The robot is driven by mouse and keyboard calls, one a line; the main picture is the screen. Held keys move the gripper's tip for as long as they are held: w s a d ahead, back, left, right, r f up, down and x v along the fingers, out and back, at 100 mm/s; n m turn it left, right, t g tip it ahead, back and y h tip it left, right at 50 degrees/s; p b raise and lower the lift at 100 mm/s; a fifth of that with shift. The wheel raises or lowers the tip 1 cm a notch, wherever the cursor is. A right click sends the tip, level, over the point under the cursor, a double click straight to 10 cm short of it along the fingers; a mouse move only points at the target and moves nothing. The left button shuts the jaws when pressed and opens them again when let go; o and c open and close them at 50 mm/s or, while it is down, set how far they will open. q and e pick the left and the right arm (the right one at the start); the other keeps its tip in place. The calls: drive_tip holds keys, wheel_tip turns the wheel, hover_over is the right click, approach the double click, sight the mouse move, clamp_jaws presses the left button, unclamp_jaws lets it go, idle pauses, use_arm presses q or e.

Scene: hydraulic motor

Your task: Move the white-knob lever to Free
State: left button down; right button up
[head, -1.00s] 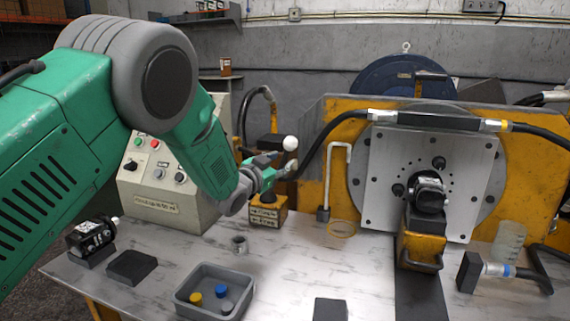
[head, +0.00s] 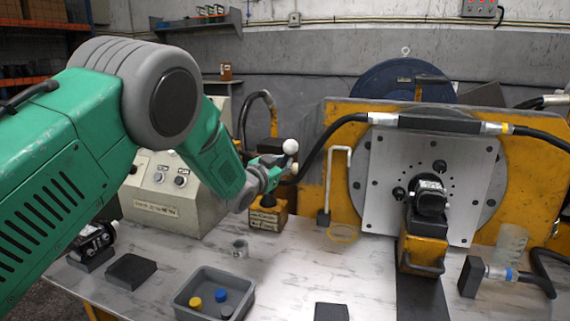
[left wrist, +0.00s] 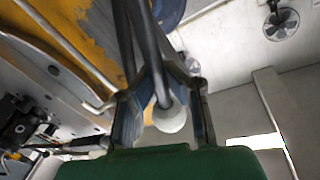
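The white knob (head: 290,146) tops a dark lever that rises from a yellow base (head: 282,208) with a label too small to read. My left gripper (head: 284,166) is at the lever, just below and left of the knob in the head view. In the left wrist view the knob (left wrist: 168,118) and its dark rod lie between my two spread fingers, with a gap visible on both sides of the knob. Contact with the rod cannot be made out. The Free mark cannot be read. My right gripper is in neither view.
A black hose (head: 330,135) arcs close to the right of the lever. A white bent rod (head: 328,185) stands farther right, before the yellow motor stand (head: 330,120). A control box (head: 165,205) is behind my left arm. A grey tray (head: 190,312) is at the front of the table.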

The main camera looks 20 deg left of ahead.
use_arm(q)
drive_tip(key=shift+a+r+n+p, duration=0.2)
drive_tip(key=shift+a+n+p, duration=0.25)
drive_tip(key=shift+a, duration=0.1)
drive_tip(key=shift+a+r+n+p, duration=0.15)
drive_tip(key=shift+a+n+p, duration=0.15)
drive_tip(key=shift+a+n, duration=0.2)
drive_tip(key=a+f+n+t+p, duration=0.1)
drive_tip(key=a+n, duration=0.6)
drive_tip(key=a, duration=0.1)
drive_tip(key=shift+w+t+y, duration=0.15)
drive_tip(key=shift+t+y, duration=0.15)
drive_tip(key=shift+t, duration=0.1)
drive_tip(key=shift+n, duration=0.25)
drive_tip(key=c, duration=1.6)
unclamp_jaws()
drive_tip(key=shift+a, duration=0.15)
drive_tip(key=shift+o, duration=0.2)
drive_tip(key=shift+a, duration=0.1)
